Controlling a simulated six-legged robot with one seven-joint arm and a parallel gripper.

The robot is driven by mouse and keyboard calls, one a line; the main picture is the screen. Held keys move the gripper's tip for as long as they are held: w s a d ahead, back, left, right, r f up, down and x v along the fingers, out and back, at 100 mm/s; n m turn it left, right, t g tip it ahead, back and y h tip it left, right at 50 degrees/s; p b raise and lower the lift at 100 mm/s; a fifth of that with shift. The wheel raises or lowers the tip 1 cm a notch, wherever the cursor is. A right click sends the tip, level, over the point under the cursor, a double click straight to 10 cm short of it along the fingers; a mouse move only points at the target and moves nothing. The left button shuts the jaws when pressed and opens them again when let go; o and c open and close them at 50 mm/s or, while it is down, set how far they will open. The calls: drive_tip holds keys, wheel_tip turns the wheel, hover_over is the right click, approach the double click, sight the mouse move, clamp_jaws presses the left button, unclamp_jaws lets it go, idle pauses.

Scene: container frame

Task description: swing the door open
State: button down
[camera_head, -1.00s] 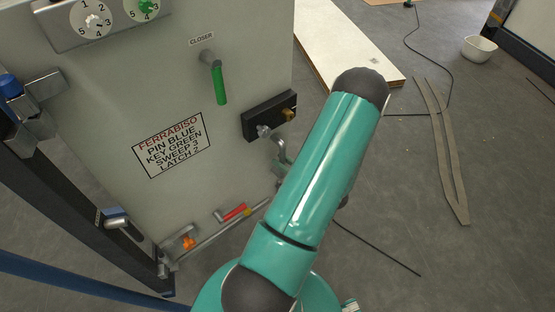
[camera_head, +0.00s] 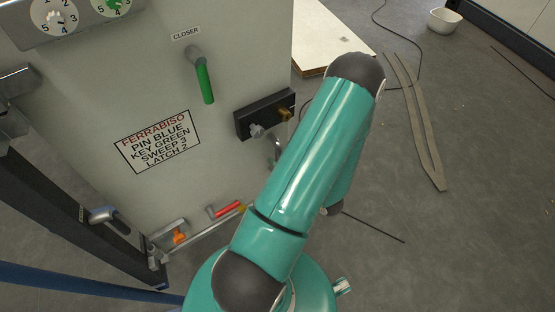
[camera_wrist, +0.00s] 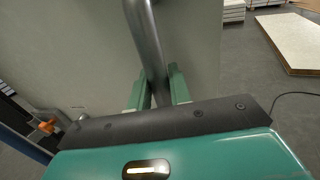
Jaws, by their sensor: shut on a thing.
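The grey door (camera_head: 90,90) fills the left of the head view, with a printed label (camera_head: 157,142) on its face. A green-gripped lever (camera_head: 204,82) hangs under the word CLOSER. A black lock block (camera_head: 264,114) sits near the door's right edge. In the wrist view, a grey metal bar handle (camera_wrist: 145,40) runs down between the two green fingers of my gripper (camera_wrist: 157,88), which is shut on it in front of the door. In the head view my teal arm hides the gripper and most of the handle.
A dark frame post (camera_head: 70,195) and a blue bar (camera_head: 80,280) stand at lower left. A red-handled latch (camera_head: 227,209) and an orange piece (camera_head: 179,237) are low on the door.

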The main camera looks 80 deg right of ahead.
drive_tip(key=c, duration=1.3)
unclamp_jaws()
drive_tip(key=shift+c, duration=0.2)
drive_tip(key=v, duration=1.3)
drive_tip(key=shift+s+a, duration=0.25)
drive_tip(key=shift+s, duration=0.05)
